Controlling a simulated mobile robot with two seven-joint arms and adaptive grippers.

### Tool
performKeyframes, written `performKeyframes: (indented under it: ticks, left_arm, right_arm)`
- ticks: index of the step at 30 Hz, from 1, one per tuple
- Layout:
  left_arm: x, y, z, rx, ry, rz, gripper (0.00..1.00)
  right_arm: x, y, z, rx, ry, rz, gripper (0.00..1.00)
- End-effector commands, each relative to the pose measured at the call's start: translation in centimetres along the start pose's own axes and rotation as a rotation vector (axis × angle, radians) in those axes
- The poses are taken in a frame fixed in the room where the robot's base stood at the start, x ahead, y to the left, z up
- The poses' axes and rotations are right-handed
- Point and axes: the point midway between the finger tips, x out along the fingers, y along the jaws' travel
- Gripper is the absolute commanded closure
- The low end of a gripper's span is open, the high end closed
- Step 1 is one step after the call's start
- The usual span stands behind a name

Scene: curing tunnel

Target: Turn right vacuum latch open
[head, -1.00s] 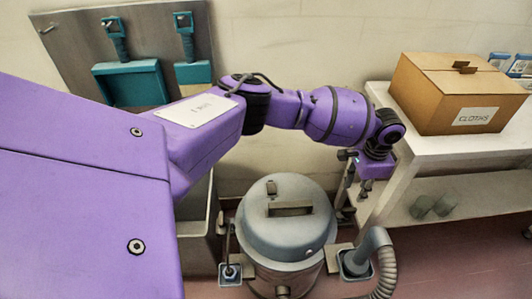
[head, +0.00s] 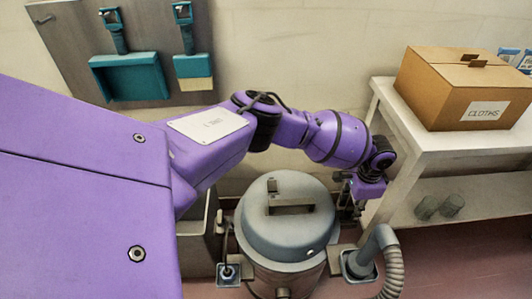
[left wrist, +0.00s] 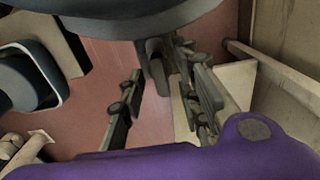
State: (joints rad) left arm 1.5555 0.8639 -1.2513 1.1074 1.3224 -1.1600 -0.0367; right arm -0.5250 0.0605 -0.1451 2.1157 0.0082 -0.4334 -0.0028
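The vacuum (head: 288,240) is a grey canister with a domed blue-grey lid (head: 290,205), standing upright on the floor. My left gripper (head: 347,200) points down at the right side of the lid and is partly hidden by its own wrist in the head view. In the left wrist view, the left gripper (left wrist: 160,72) has its two dark fingers apart. A dark, rounded upright piece (left wrist: 157,66), which looks like the right latch, shows between the fingertips beside the lid's rim (left wrist: 135,22). I cannot tell whether either finger touches it. My right gripper is out of view.
A ribbed hose (head: 388,272) with a grey elbow (head: 366,250) is at the vacuum's front right. A white shelf table (head: 400,150) with a cardboard cloths box (head: 465,90) stands close on the right. A grey bin (head: 197,240) is on the left.

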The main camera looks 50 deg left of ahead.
Motion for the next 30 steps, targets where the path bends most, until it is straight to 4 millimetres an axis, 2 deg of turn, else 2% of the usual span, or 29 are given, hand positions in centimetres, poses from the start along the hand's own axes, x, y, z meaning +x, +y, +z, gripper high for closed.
performKeyframes:
  ticks: [2, 9, 20, 30]
  left_arm:
    - [-0.1, 0.0, -0.1, 0.001, 0.002, -0.001, 0.69]
    - [-0.2, 0.0, -0.1, 0.000, 0.002, -0.001, 1.00]
    - [-0.2, 0.0, -0.1, 0.022, 0.003, 0.000, 1.00]
    - [-0.1, 0.0, -0.1, 0.214, 0.004, 0.001, 1.00]
  right_arm:
    - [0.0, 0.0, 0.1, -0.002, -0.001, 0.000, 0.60]
    - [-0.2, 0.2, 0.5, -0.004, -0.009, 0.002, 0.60]
    - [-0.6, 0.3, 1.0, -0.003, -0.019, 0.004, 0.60]
    - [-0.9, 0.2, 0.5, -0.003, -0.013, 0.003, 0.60]
